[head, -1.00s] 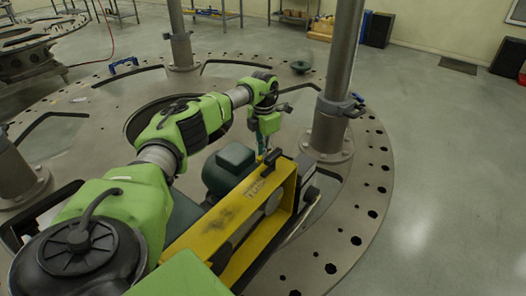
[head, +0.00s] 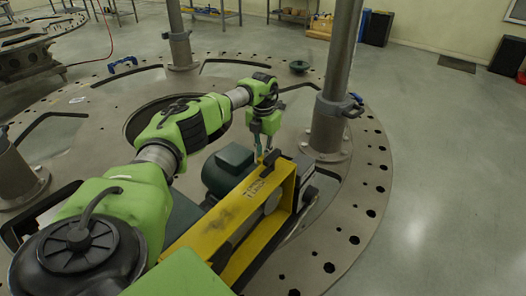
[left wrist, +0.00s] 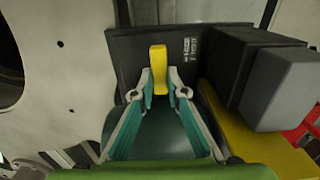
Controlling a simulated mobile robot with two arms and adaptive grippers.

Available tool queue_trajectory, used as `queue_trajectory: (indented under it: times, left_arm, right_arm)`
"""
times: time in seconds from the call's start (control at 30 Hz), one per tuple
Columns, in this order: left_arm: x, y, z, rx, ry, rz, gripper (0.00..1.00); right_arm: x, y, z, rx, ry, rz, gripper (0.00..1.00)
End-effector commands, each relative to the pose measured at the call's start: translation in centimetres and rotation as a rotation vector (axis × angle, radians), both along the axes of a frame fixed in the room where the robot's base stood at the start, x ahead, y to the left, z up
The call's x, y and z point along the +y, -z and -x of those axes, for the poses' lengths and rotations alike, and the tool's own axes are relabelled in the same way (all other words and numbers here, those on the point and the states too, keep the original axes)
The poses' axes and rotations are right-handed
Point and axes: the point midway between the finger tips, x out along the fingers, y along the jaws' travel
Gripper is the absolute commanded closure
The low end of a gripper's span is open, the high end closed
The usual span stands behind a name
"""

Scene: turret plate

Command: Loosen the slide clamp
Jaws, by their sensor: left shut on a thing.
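The slide clamp shows as a small upright yellow lever (left wrist: 158,68) in front of a dark block (left wrist: 205,50) in the left wrist view. In the head view it sits at the upper end of a yellow machine frame (head: 215,225), beside a green motor (head: 228,170), and is partly hidden. My left gripper (left wrist: 160,84) has its two fingertips on either side of the lever and is shut on it. In the head view the left gripper (head: 264,150) points down at the machine. My right gripper is not in view.
The machine stands on a large round metal plate (head: 365,200) with holes and slots. A steel post (head: 335,90) rises just right of the gripper; another post (head: 180,40) stands behind. A grey block (left wrist: 283,90) is close right of the clamp.

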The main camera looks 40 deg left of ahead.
Motion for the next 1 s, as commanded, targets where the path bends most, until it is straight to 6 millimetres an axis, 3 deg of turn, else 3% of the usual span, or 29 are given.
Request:
queue_trajectory:
  times: [0.1, 0.13, 0.17, 0.2, 0.5, 0.63, 1.0]
  left_arm:
    - [0.1, -0.3, -0.3, -0.010, -0.003, 0.000, 1.00]
    - [0.1, -0.3, -0.3, -0.010, -0.003, 0.000, 0.79]
    - [0.1, -0.3, -0.3, -0.010, -0.003, 0.000, 0.71]
    - [0.1, -0.3, -0.2, -0.009, -0.003, 0.000, 0.69]
    - [0.0, -0.2, -0.1, -0.004, -0.001, -0.001, 0.69]
    - [0.0, -1.1, -0.1, -0.005, 0.000, 0.000, 0.69]
    - [0.0, -8.5, -0.2, -0.008, 0.000, 0.000, 0.69]
  right_arm:
    - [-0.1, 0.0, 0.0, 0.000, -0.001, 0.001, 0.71]
    - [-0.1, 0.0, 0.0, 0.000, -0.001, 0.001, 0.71]
    - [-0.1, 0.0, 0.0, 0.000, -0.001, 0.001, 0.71]
    - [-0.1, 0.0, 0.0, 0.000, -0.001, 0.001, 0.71]
    - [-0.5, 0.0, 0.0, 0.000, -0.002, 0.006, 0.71]
    - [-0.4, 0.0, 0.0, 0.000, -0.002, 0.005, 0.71]
    - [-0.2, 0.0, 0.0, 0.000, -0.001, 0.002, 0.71]
